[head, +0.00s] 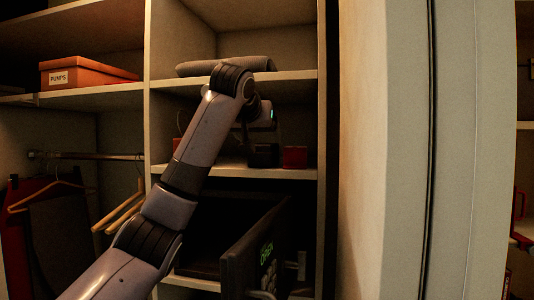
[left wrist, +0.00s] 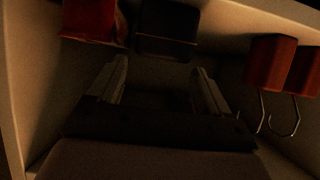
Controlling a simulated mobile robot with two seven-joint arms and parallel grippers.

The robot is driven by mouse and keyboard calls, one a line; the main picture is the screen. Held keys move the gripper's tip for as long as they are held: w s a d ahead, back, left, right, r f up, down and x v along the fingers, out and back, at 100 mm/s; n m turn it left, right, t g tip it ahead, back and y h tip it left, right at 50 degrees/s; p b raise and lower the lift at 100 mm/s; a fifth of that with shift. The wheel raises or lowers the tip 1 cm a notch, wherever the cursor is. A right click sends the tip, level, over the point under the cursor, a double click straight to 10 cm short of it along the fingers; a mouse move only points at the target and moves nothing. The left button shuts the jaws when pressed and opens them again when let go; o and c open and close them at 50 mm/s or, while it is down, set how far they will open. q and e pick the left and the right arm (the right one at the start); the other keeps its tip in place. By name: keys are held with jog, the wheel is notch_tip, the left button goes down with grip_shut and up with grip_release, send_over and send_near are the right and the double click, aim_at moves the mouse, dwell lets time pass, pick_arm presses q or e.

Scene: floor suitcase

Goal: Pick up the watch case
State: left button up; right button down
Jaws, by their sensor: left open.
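A dark box (head: 264,155), which looks like the watch case, stands on the middle shelf. In the left wrist view the dark box (left wrist: 167,32) lies just beyond the fingertips, roughly centred between them. My left gripper (left wrist: 160,70) is open with nothing between its fingers. In the head view my left gripper (head: 258,130) reaches into the shelf bay close to the dark box, and its fingers are hard to make out. The lighting is too dim to show the box's details. My right gripper is not in view.
A red box (head: 295,157) stands close beside the dark box; it also shows in the left wrist view (left wrist: 92,20). Reddish blocks with metal hooks (left wrist: 270,62) are at the other side. A safe door (head: 258,250) stands open below. A shelf (head: 295,76) is above.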

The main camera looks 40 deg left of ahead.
pick_arm(q)
jog(key=p+x, duration=0.1)
jog(key=x, duration=0.3)
jog(key=shift+f, duration=0.1)
jog(key=c, duration=0.9)
jog(key=shift+r, duration=1.7)
jog(key=shift+s+d+r+b, duration=0.1)
jog(key=shift+s+d+b, duration=1.5)
jog(key=shift+s, duration=1.05)
jog(key=shift+s+d+f+b, duration=0.1)
jog(key=shift+s+d+b, duration=1.45)
jog(key=shift+s, duration=1.1)
jog(key=shift+s+d+r+b, duration=0.1)
jog(key=shift+s+d+b, duration=1.05)
jog(key=shift+s+b, duration=1.1)
